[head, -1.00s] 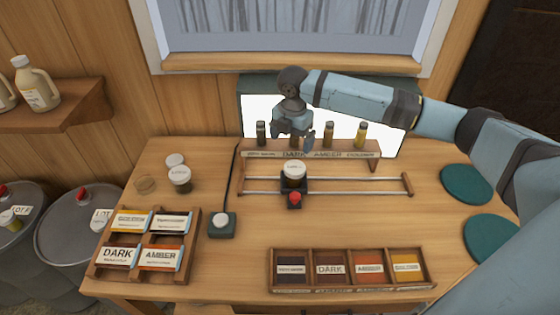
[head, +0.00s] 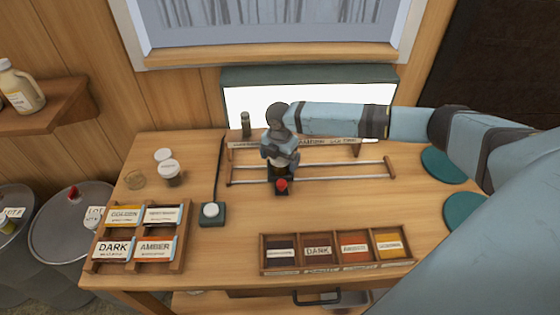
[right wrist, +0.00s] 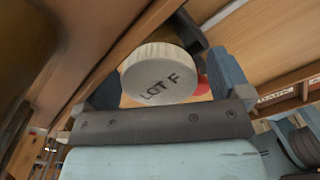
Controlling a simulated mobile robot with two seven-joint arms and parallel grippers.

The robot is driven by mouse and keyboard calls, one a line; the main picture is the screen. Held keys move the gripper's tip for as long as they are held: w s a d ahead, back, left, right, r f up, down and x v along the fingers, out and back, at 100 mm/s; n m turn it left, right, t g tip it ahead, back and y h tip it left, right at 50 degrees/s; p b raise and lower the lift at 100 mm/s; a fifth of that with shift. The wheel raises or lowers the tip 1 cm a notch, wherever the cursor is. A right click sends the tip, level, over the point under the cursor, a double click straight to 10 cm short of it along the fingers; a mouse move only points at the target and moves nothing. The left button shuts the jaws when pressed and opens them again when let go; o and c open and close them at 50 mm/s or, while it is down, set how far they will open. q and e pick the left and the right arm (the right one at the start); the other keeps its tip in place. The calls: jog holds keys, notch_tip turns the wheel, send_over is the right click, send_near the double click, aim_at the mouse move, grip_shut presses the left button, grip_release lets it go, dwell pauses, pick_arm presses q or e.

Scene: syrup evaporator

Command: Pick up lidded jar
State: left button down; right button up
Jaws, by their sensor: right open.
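The lidded jar with a white lid marked LOT F (right wrist: 160,72) fills the space between my right gripper's two fingers (right wrist: 168,88) in the right wrist view. In the head view the jar stands on the small dark carriage (head: 281,188) with the red knob, and my right gripper (head: 281,164) comes down over it and hides most of it. The fingers are open, one on each side of the lid. I cannot tell whether they touch it. My left gripper is not in view.
Rails (head: 340,165) run beside the carriage, with a labelled sample rack (head: 235,147) and bright light panel behind. Another white-lidded jar (head: 169,172) stands at left. Label trays (head: 184,262) (head: 338,271) and a button box (head: 212,214) sit in front. Teal discs (head: 445,165) lie right.

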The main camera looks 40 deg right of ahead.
jog(key=shift+f, duration=0.55)
jog(key=c, duration=1.1)
jog(key=shift+r, duration=0.1)
jog(key=shift+c, duration=0.6)
jog(key=shift+r, duration=0.1)
